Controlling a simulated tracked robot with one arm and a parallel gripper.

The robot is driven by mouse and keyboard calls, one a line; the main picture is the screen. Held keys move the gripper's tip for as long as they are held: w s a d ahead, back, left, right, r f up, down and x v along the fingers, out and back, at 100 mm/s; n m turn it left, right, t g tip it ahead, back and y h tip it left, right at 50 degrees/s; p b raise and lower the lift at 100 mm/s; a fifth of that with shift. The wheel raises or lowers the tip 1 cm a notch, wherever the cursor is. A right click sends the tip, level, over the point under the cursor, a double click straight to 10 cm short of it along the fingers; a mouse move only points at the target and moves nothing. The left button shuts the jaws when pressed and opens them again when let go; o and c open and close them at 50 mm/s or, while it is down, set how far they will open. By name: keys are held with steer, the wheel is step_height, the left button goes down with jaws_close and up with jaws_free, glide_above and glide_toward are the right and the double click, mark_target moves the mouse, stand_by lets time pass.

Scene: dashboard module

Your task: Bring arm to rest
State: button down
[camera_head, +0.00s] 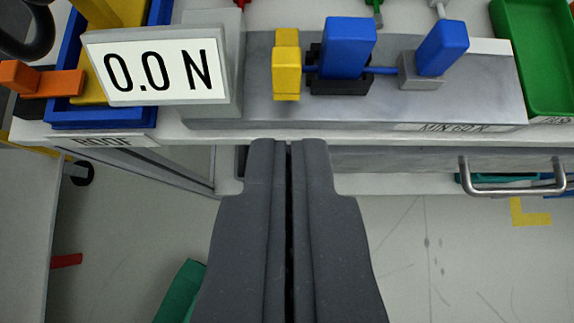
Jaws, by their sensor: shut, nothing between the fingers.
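My gripper (289,143) reaches up from the bottom middle of the picture. Its two dark grey fingers lie side by side, shut, with nothing between them. The fingertips show just below the front edge of the workbench (380,138), apart from the parts on it. My arm itself is not seen beyond the fingers.
On the bench stand a display reading "0.0 N" (158,70), a yellow block (287,65) and blue blocks (347,48) (441,48) on a grey plate (480,95). A green bin (540,60) is at right. A metal handle (512,190) juts out below. Open floor (420,270) lies in front.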

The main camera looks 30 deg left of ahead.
steer(key=w+d+r+m+t+h+p, duration=0.1)
steer(key=d+r+m+t+h, duration=0.1)
steer(key=r, duration=1)
steer(key=w+d+r+m+t+h, duration=0.1)
steer(key=d+r, duration=0.2)
steer(key=r, duration=0.9)
steer(key=s+a+r+m+t, duration=0.1)
steer(key=s+a+r, duration=0.2)
steer(key=r, duration=0.7)
steer(key=s+a+r+m+t+h, duration=0.1)
steer(key=s+a+r+t, duration=0.1)
steer(key=r, duration=0.9)
steer(key=shift+s+a+r+t+p, duration=0.2)
steer(key=shift+s+a+t+p, duration=0.15)
steer(key=shift+s+a, duration=0.5)
